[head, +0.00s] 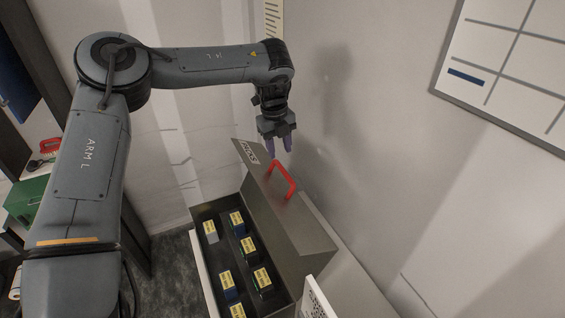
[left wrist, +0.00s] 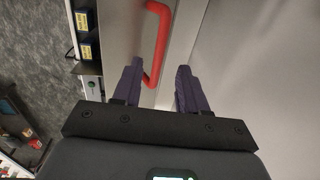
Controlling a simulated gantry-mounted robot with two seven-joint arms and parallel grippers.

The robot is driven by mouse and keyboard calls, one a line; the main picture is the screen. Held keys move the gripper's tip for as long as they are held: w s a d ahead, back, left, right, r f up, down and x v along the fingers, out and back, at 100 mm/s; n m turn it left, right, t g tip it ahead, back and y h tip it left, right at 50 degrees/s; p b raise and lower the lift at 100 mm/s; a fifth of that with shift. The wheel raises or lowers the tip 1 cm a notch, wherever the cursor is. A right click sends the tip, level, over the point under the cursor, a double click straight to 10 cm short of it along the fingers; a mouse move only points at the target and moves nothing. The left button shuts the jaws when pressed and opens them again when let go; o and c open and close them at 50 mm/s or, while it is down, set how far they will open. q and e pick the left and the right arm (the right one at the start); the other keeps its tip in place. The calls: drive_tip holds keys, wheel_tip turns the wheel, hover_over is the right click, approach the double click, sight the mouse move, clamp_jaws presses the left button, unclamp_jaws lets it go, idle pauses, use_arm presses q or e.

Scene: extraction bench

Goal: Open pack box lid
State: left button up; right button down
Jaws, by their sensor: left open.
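The pack box (head: 204,262) is a dark grey metal box against the wall, with several yellow-labelled packs (head: 250,246) inside. Its lid (head: 305,232) stands raised and tilted back toward the wall, with a red handle (head: 284,178) on it. My left gripper (head: 279,147) is open and empty, just above the upper end of the lid near the handle. In the left wrist view, the red handle (left wrist: 160,40) shows beyond the fingers, and its near end is by the left finger (left wrist: 156,85). I cannot tell whether they touch. My right gripper is out of view.
A wall board (head: 508,62) hangs at the upper right. A white panel (head: 316,298) stands at the box's near right corner. A shelf with a green case (head: 27,200) is at the left. Carpeted floor (head: 170,262) lies left of the box.

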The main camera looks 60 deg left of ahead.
sight(282, 168)
use_arm(q)
drive_tip(key=f, duration=0.4)
drive_tip(key=f+p, duration=0.1)
drive_tip(key=f, duration=0.1)
drive_tip(key=shift+w+f, duration=0.3)
drive_tip(key=shift+w, duration=0.05)
clamp_jaws()
